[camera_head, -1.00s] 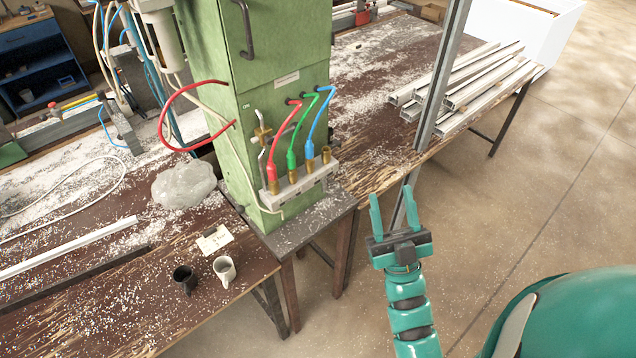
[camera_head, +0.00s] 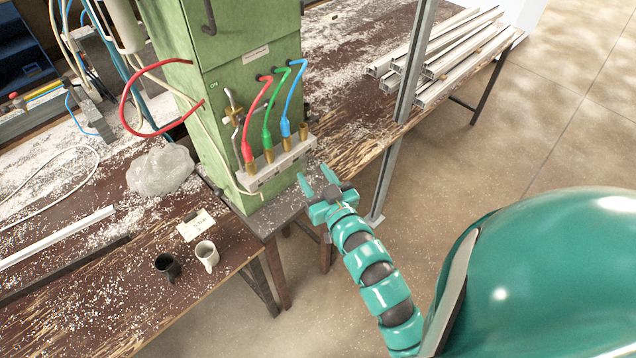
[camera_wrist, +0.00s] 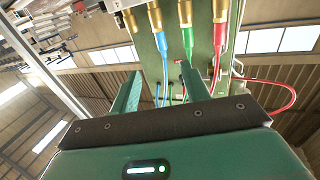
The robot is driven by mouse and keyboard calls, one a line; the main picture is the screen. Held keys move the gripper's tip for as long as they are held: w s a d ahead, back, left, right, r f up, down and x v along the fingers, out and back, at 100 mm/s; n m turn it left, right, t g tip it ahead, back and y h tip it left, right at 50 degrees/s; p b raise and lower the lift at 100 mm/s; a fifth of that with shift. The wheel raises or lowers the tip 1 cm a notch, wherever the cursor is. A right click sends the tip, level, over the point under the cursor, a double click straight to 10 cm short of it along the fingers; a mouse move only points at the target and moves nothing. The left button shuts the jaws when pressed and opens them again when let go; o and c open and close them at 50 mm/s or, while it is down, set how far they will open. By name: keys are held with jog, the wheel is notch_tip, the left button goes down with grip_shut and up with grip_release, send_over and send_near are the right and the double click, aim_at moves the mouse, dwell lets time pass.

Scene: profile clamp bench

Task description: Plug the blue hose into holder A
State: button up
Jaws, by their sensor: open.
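The blue hose (camera_head: 290,98) curves down from the green cabinet, with its blue end at the third brass holder (camera_head: 286,144) from the left. The rightmost brass holder (camera_head: 303,131) has no hose in it. Any holder letters are too small to read, so I cannot tell which is A. My gripper (camera_head: 316,178) is open and empty, below and right of the holder block (camera_head: 275,170). In the wrist view the blue hose (camera_wrist: 161,62) hangs beyond the open fingers, beside the empty brass holder (camera_wrist: 126,20).
The red hose (camera_head: 256,110) and green hose (camera_head: 276,100) sit in the two left holders. A metal post (camera_head: 407,80) stands right of my arm. Two cups (camera_head: 207,254) and a white card (camera_head: 196,224) lie on the left bench. Metal profiles (camera_head: 445,60) lie at the back right.

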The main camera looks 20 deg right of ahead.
aim_at(285, 119)
jog(key=w+b, duration=0.2)
jog(key=w, duration=0.2)
jog(key=w+b, duration=0.3)
jog(key=w, duration=0.2)
jog(key=w+b, duration=0.2)
jog(key=w, duration=0.3)
jog(key=shift+a+r, duration=0.1)
jog(key=shift+a, duration=0.2)
jog(key=shift+w, duration=1)
grip_shut()
jog(key=shift+r, duration=1.5)
jog(key=shift+r+p, duration=0.35)
jog(key=shift+r, duration=0.1)
